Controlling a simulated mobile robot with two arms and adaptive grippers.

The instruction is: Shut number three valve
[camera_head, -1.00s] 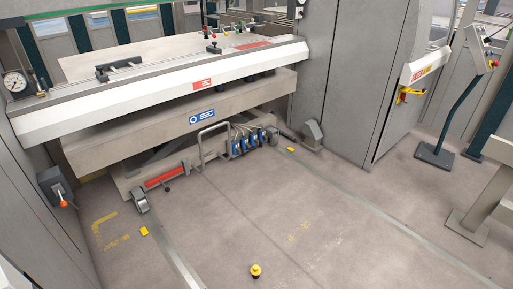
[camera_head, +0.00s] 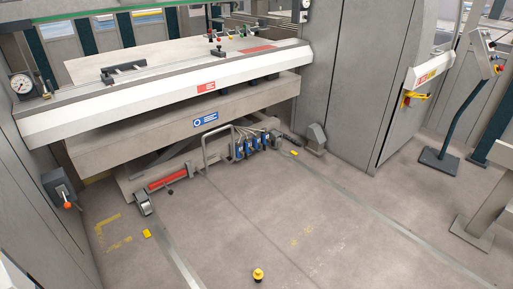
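A row of several small blue valve units (camera_head: 251,146) sits low under the front of the panel bender, right of a grey tubular guard. Pale hoses or cables run up from their tops. The units are too small to read any numbers or tell which is number three, or how any handle is set. Neither of my grippers shows in the view.
The white-fronted bender table (camera_head: 150,97) overhangs the valves. A red cylinder (camera_head: 168,179) lies to their left, and a grey wedge-shaped housing (camera_head: 316,136) stands to their right. A yellow knob (camera_head: 258,274) stands on the floor. The floor before the valves is mostly clear.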

